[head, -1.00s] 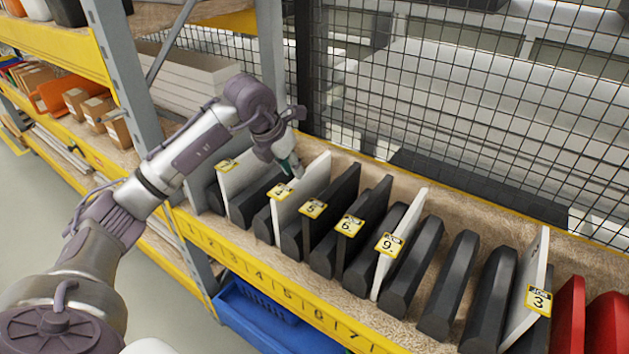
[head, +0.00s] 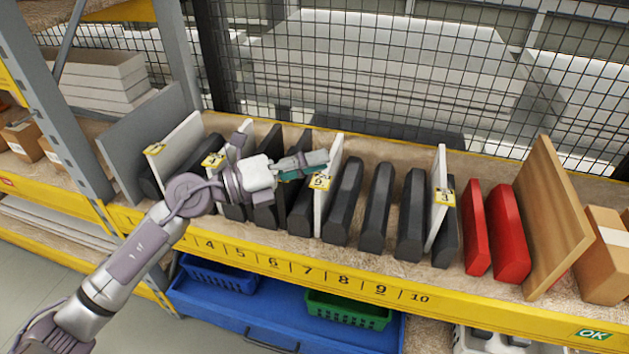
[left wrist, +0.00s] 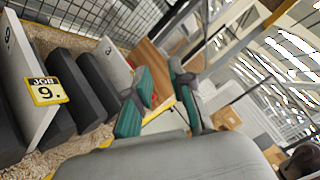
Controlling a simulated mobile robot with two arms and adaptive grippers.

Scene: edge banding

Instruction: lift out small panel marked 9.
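The small panel marked 9 (head: 320,183) is a thin white board standing upright among black dividers on the shelf, with a yellow job label on its front edge. In the left wrist view the panel marked 9 (left wrist: 47,91) is at the left, beside the fingers. My left gripper (head: 304,164) is above the rack, with its teal fingers in front of the panel's upper part in the head view. In the left wrist view the gripper (left wrist: 160,75) is open, with nothing between its fingers. I cannot tell whether it touches the panel. My right gripper is not in view.
Other labelled panels stand to the left, and a white panel marked 3 (head: 438,196) to the right. Red blocks (head: 507,235), a wooden board (head: 550,220) and a cardboard box (head: 603,255) stand farther right. A wire mesh (head: 400,70) closes the back.

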